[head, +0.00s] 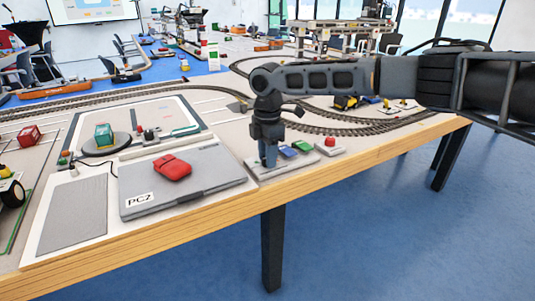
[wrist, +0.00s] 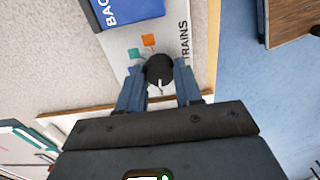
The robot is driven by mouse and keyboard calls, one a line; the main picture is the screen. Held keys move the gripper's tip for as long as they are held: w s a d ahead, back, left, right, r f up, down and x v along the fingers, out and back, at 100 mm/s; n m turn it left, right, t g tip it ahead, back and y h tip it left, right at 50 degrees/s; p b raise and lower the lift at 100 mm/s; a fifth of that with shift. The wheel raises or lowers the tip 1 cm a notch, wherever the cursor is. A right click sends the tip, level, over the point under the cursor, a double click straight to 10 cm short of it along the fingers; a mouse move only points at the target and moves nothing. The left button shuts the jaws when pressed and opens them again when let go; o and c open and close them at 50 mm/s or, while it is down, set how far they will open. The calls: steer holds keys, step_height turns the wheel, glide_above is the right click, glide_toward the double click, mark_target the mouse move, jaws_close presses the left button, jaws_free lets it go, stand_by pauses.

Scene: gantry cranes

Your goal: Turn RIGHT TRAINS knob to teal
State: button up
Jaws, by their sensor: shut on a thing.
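The black round TRAINS knob (wrist: 158,67) sits on a light grey panel (wrist: 118,42). In the wrist view my gripper (wrist: 159,75) points down over it, with one blue-grey finger on each side, shut on the knob. A small white mark on the knob faces the gripper's palm. The word TRAINS runs along the panel's right side. In the head view my gripper (head: 268,155) reaches down to the panel's left end and hides the knob.
Train tracks (head: 345,128) run behind. The wooden table edge is close in front.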

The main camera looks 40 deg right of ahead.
steer(key=shift+r+p, duration=0.1)
steer(key=shift+p, duration=0.2)
steer(key=m+p, duration=0.1)
steer(key=p, duration=0.2)
steer(key=shift+s+a+r+m, duration=0.1)
steer(key=shift+a+r+m, duration=0.1)
steer(key=shift+m, duration=0.2)
steer(key=m+p, duration=0.2)
steer(key=p, duration=0.2)
steer(key=shift+m+p, duration=0.3)
steer(key=shift+p, duration=0.05)
steer(key=m+p, duration=0.3)
steer(key=p, duration=0.1)
steer(key=shift+f+m, duration=0.1)
steer(key=shift+m, duration=0.2)
steer(key=m+p, duration=0.3)
steer(key=shift+m, duration=0.4)
steer(key=m+p, duration=0.4)
steer(key=m, duration=0.2)
steer(key=shift+d+f, duration=0.1)
steer(key=m+p, duration=0.2)
steer(key=m, duration=0.3)
steer(key=shift+m, duration=0.3)
steer(key=shift+d, duration=0.1)
